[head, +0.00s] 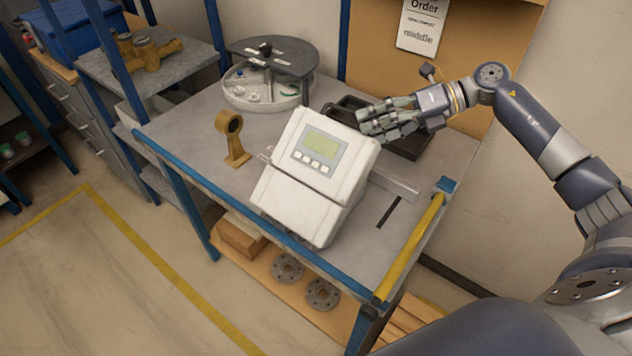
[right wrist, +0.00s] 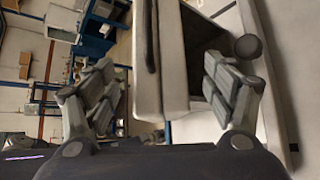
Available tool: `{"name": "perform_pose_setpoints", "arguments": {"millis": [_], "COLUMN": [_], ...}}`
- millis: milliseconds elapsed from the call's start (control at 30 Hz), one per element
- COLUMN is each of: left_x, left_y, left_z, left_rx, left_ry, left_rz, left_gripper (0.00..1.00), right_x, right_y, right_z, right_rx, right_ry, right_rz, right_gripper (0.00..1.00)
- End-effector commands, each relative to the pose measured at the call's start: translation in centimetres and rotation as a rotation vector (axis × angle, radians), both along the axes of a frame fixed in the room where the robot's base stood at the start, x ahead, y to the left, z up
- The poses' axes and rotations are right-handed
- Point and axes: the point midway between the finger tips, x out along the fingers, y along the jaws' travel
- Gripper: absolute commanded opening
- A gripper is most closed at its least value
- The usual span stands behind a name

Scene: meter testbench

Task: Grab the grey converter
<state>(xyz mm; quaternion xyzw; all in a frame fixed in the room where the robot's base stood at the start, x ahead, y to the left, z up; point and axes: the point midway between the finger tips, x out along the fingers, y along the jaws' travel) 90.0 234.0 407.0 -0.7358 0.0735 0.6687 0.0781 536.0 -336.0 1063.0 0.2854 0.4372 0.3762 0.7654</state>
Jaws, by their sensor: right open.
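The grey converter (head: 315,175) is a light grey box with a greenish display (head: 322,144) and several buttons. It stands tilted at the front of the workbench in the head view. My right gripper (head: 364,119) is at the converter's upper right side, its fingers pointing left toward the box. In the right wrist view the fingers of the right gripper (right wrist: 160,95) are spread apart, with a pale casing (right wrist: 172,60) between them. I cannot tell whether the fingers touch it. My left gripper is not in view.
The workbench (head: 195,120) has a blue frame and a yellow right edge strip (head: 409,248). A black tray (head: 412,146) lies behind the converter. A brass-coloured stand (head: 232,138) and a round sectioned container (head: 268,92) are to the left. Flanges (head: 322,294) lie on the lower shelf.

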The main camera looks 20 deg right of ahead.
Motion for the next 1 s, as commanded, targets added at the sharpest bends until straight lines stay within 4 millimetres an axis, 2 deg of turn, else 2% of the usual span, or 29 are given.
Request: {"name": "perform_pose_setpoints", "arguments": {"millis": [100,267,433,600,933,967,1000], "left_x": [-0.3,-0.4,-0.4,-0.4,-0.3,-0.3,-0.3], "left_y": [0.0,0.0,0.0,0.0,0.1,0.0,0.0], "left_z": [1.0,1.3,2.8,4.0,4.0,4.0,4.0], "left_rx": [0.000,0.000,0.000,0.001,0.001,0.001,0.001], "left_ry": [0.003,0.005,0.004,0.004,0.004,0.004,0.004], "left_rz": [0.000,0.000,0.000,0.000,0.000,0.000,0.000], "left_gripper": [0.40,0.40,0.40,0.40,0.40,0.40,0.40], "right_x": [0.6,1.1,1.7,2.5,2.8,2.8,2.8], "right_y": [1.6,2.6,4.2,6.1,6.8,6.8,6.8], "right_z": [-0.5,-1.2,-1.6,-2.9,-3.7,-3.7,-3.7], "right_rx": [0.004,0.002,0.005,0.004,0.000,0.000,0.000], "right_ry": [0.000,0.000,0.000,0.000,-0.001,-0.001,-0.001], "right_rz": [0.001,-0.001,0.002,0.001,-0.001,-0.001,-0.001], "right_gripper": [0.78,0.78,0.78,0.78,0.78,0.75,0.66]}}
